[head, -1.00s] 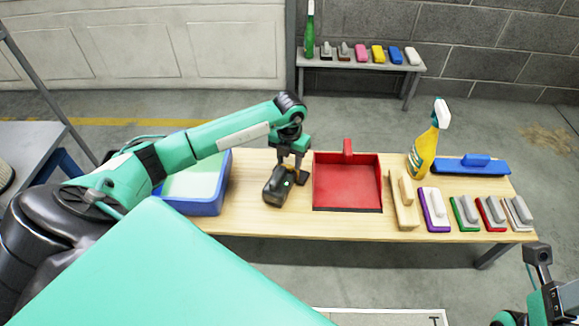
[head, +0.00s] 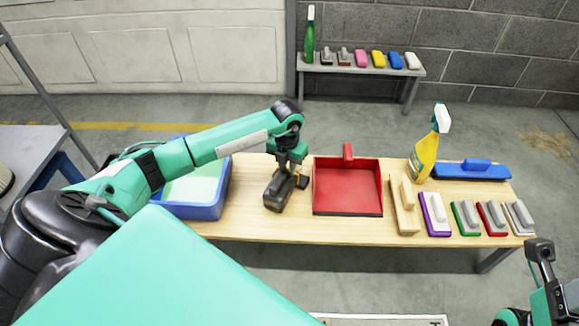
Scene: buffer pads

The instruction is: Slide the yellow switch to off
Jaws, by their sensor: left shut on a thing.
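A dark, blocky power tool (head: 277,193) is at the middle of the wooden bench, left of the red dustpan. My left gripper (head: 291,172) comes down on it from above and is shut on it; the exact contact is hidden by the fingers. A small yellow spot (head: 302,181) shows at the right side of the gripper and tool; it may be the yellow switch, but it is too small to tell its position. My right gripper (head: 541,262) is at the right edge, away from the bench top; its jaws are unclear.
A blue tray (head: 187,209) stands on the bench (head: 330,227) at left. The red dustpan (head: 346,185) is close right of the tool. Further right are a yellow spray bottle (head: 424,160), a blue float (head: 470,168) and several pads. A rear bench (head: 345,71) holds more pads and a green bottle.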

